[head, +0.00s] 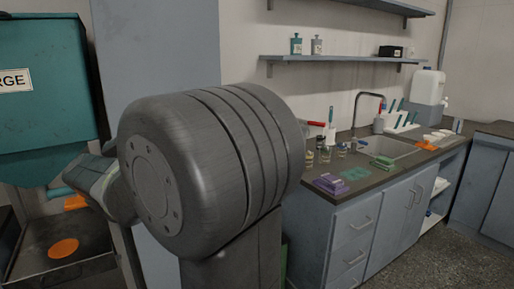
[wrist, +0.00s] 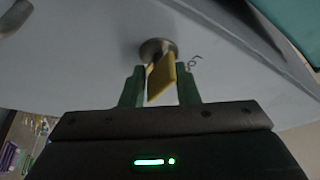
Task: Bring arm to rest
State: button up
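My gripper (wrist: 160,80) shows in the wrist view, its two green fingers apart. A yellow flat lever or tab (wrist: 161,78) stands between the fingers, in front of a round metal mount (wrist: 158,48) on a pale grey surface (wrist: 90,55). I see no clear grip on the yellow tab; whether a finger touches it I cannot tell. In the head view my own dark arm link fills the middle, and my gripper is hidden.
A teal machine (head: 45,85) with a label ending "RGE" stands at the left, close to my arm. A grey upright panel (head: 160,45) is behind the arm. At the right is a counter (head: 320,198) with a sink (head: 375,148), jars and small trays.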

jog(key=shift+n, duration=0.7)
jog(key=shift+r, duration=0.1)
